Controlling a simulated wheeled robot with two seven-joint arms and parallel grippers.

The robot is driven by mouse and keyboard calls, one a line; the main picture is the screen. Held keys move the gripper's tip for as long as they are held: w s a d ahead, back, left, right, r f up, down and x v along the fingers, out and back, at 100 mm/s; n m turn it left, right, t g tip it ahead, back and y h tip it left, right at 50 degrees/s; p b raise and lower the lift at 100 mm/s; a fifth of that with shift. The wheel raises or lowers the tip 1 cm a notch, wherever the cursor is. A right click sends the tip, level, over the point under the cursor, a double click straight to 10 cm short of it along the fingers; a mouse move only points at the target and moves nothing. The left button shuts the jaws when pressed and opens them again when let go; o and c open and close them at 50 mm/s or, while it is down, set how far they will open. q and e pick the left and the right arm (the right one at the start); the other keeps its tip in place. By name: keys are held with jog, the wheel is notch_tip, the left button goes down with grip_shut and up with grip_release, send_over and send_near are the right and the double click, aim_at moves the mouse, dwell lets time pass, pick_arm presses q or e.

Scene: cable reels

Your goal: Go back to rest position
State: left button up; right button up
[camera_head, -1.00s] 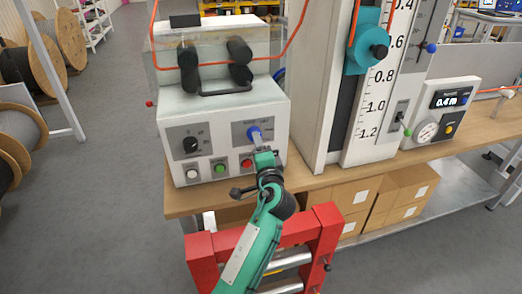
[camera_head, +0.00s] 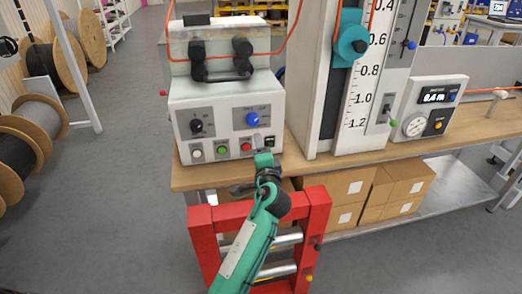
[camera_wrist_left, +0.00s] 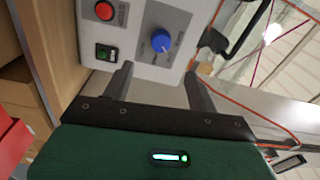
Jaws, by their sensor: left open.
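My left arm reaches up from the bottom middle of the head view, ending at the left gripper (camera_head: 264,158) in front of the white control box (camera_head: 228,120). In the left wrist view the left gripper's two dark fingers (camera_wrist_left: 160,85) are apart with nothing between them. The blue knob (camera_head: 253,119) is on the box panel, clear of the fingers; in the left wrist view the blue knob (camera_wrist_left: 161,40) shows beyond and between them. My right gripper is not in view.
A red frame with rollers (camera_head: 205,245) stands on the floor below the wooden bench (camera_head: 190,178), close to my left arm. Cardboard boxes (camera_head: 345,190) sit under the bench. A tall scale column (camera_head: 358,90) stands right of the box. Cable reels (camera_head: 40,118) are at left; grey floor is open between.

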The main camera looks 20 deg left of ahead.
pick_arm(q)
jog(key=s+a+f+n+g+h, duration=0.2)
jog(key=s+f+n+g, duration=0.1)
jog(key=s+f, duration=0.65)
jog(key=s+a+f+n+g+h, duration=0.1)
jog(key=s+f+n+g+h, duration=0.2)
jog(key=s+f, duration=0.65)
jog(key=s+d+f+n+g+h, duration=0.1)
jog(key=s+d+g+h, duration=0.15)
jog(key=s, duration=0.85)
jog(key=s+d+f+n+g+h, duration=0.15)
jog(key=s+g, duration=0.25)
jog(key=s, duration=0.8)
notch_tip(320, 180, down, 28)
jog(key=g+p, duration=0.1)
jog(key=p, duration=0.1)
jog(key=s+a+f+g+p, duration=0.1)
jog(key=s+a+f, duration=0.1)
jog(key=s+f, duration=1.6)
jog(key=shift+s+a+p, duration=0.35)
jog(key=shift+s+p, duration=0.05)
jog(key=shift+s, duration=0.3)
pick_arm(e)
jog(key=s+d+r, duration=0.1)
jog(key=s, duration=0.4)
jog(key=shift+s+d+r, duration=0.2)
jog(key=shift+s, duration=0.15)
pick_arm(q)
jog(key=shift+f+g, duration=0.15)
jog(key=shift+g, duration=0.1)
